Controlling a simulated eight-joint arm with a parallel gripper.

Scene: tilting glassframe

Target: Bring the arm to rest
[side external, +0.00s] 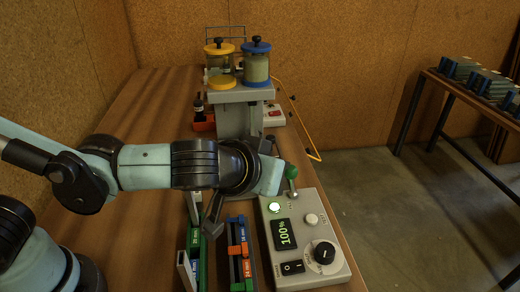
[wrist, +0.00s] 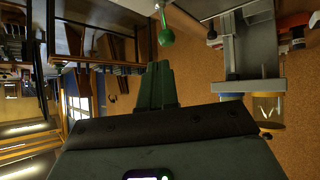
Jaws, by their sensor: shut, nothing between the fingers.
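My arm reaches across the wooden table from the left in the side view, with its wrist in front of the grey stand (side external: 240,115). My gripper (wrist: 160,68) shows in the wrist view with its two fingers together and nothing between them. The green ball knob of a lever (side external: 291,171) is close by the arm's end in the side view. The knob also shows just beyond the fingertips in the wrist view (wrist: 166,37), with a visible gap. In the side view the fingertips are hard to make out.
A grey control box (side external: 305,240) has a lit green button, a dial and a display reading 100%. A yellow-lidded jar (side external: 219,61) and a blue-lidded jar (side external: 257,64) sit on the stand. Green and blue holders (side external: 239,262) lie below the arm. The table's left side is clear.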

